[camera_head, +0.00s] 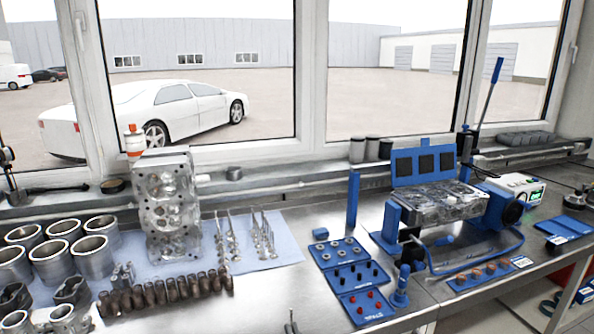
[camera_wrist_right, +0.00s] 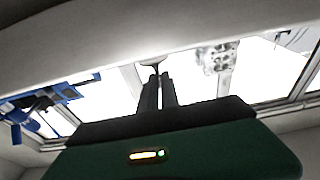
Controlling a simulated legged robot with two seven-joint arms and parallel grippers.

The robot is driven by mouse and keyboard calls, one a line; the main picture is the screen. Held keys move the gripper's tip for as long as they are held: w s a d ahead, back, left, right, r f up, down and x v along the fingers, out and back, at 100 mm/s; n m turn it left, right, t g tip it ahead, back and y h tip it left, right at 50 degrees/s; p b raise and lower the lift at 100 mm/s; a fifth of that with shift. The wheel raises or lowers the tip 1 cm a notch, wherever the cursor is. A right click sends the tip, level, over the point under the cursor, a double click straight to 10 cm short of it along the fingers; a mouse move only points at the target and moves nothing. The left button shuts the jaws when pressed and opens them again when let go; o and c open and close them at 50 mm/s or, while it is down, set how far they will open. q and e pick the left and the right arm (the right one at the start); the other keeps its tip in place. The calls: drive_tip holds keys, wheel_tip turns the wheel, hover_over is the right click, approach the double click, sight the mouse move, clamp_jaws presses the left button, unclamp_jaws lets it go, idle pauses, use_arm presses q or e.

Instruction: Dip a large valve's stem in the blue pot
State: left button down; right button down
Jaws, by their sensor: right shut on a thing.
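My right gripper (camera_wrist_right: 158,92) is shut on a valve (camera_wrist_right: 152,64), whose flared end shows just beyond the fingertips in the wrist view. Several other valves (camera_head: 228,240) stand in rows on the blue cloth. My left gripper is out of view.
A blue tray (camera_head: 352,278) with rings and small black and red parts lies between the right gripper and the pot. A cylinder head (camera_head: 167,208), metal cylinders (camera_head: 92,258) and brown parts (camera_head: 165,292) fill the left. A blue fixture (camera_head: 440,200) stands at the right.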

wheel_tip(320, 180, up, 8)
drive_tip(key=p, duration=0.5)
drive_tip(key=shift+r, duration=0.2)
drive_tip(key=shift+r, duration=0.1)
drive_tip(key=s+d+r+p, duration=0.3)
drive_tip(key=s+r+p, duration=0.2)
drive_tip(key=s+r, duration=0.3)
drive_tip(key=shift+s+r+p, duration=0.3)
drive_tip(key=shift+s+r, duration=0.1)
drive_tip(key=shift+s, duration=0.4)
